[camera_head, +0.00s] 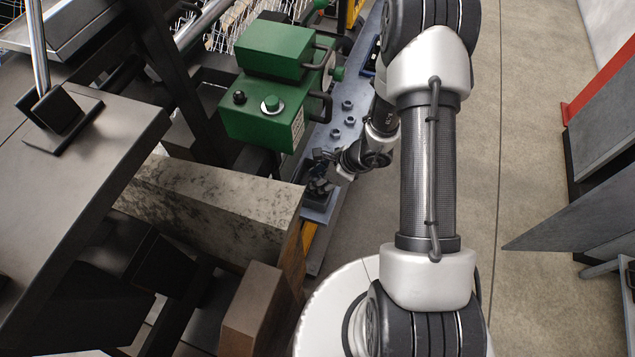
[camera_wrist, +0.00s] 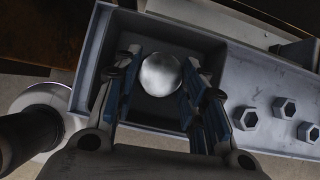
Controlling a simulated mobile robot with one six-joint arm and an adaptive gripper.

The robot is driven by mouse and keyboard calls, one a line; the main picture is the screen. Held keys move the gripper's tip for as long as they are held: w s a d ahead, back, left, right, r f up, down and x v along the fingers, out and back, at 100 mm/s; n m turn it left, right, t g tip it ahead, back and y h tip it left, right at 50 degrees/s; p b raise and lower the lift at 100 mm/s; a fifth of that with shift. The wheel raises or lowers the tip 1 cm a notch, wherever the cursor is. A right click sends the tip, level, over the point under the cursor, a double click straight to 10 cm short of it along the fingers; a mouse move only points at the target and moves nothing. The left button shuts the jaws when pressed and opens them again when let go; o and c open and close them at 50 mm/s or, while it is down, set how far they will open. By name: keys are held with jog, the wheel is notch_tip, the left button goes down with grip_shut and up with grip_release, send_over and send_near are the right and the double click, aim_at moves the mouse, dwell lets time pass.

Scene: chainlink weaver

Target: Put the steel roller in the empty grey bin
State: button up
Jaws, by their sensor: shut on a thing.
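My gripper (camera_wrist: 163,78) is shut on the steel roller (camera_wrist: 160,74), whose round shiny end shows between the two fingers in the wrist view. Both are over the grey bin (camera_wrist: 92,50), a square compartment with dark walls. The bin floor that shows around the roller is bare. How far the roller's lower end is above the floor cannot be told. In the head view my gripper (camera_head: 320,182) is at the near end of the long grey tray, and the roller cannot be made out there.
Several hex nuts (camera_wrist: 283,107) sit on the grey surface beside the bin. A green machine box (camera_head: 268,105) with knobs and handles stands close to the left of the tray. A stained metal block (camera_head: 215,205) lies nearer. Open floor (camera_head: 530,150) lies to the right of my arm.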

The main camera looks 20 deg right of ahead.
jog(key=shift+f, duration=0.55)
jog(key=shift+f, duration=0.15)
jog(key=o, duration=1.3)
jog(key=shift+r, duration=0.2)
jog(key=p+v, duration=0.4)
jog(key=v, duration=0.8)
